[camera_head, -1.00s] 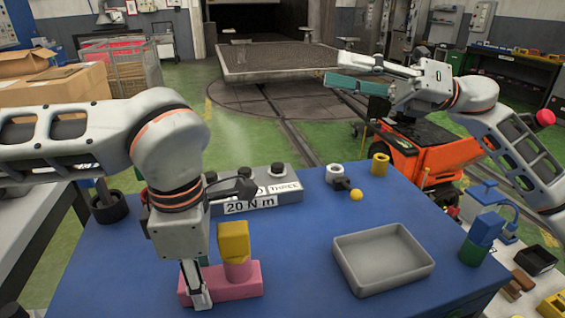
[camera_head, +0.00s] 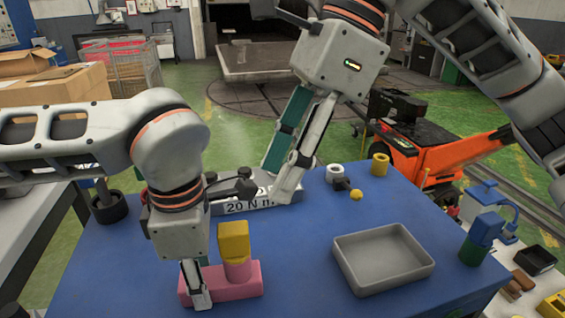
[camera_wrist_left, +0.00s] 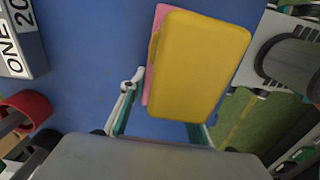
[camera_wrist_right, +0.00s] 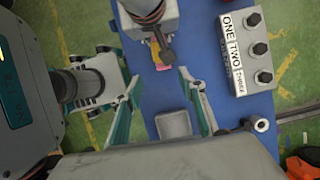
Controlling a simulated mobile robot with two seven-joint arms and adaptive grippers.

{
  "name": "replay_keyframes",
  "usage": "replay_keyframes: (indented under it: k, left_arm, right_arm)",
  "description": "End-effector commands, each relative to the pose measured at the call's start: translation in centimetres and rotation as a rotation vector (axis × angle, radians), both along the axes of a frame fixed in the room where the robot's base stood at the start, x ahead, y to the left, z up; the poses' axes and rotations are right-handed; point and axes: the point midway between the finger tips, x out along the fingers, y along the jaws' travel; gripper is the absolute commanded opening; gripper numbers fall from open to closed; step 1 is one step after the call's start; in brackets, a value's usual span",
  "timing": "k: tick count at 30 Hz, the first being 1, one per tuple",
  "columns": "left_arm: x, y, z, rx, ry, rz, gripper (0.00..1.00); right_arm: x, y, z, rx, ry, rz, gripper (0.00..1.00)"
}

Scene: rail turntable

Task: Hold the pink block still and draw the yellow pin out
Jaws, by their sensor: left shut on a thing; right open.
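The pink block (camera_head: 240,284) lies on the blue table near its front left. The yellow pin (camera_head: 235,242) stands upright in it, with a blocky yellow head on top. My left gripper (camera_head: 197,298) is shut on the pink block, at its left part. In the left wrist view the pin's yellow head (camera_wrist_left: 198,65) hides most of the pink block (camera_wrist_left: 157,50). My right gripper (camera_head: 280,185) is open and empty, above the back of the table, in front of the labelled grey box. In the right wrist view the yellow pin (camera_wrist_right: 155,50) shows small beyond the fingers.
A grey tray (camera_head: 382,262) stands to the right of the block and looks empty. A grey box (camera_wrist_right: 245,55) with labels and black knobs is at the back.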

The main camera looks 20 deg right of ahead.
Motion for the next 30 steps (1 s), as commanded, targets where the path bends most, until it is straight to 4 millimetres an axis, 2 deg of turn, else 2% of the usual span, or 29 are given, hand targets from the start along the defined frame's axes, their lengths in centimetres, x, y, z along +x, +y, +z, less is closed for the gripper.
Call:
replay_keyframes:
  k: [8,22,30]
  left_arm:
    - [-0.1,0.1,-0.3,0.002,0.006,0.0,0.0]
    - [-0.1,0.1,-0.3,0.003,0.006,0.0,0.0]
    - [-0.1,0.1,-0.3,0.003,0.006,0.0,0.0]
  right_arm:
    - [0.0,0.6,-2.0,-0.032,-0.01,-0.001,0.4]
    - [0.1,3.6,-9.2,-0.029,-0.01,0.0,0.4]
    - [0.3,4.4,-11.1,-0.027,-0.012,-0.003,0.4]
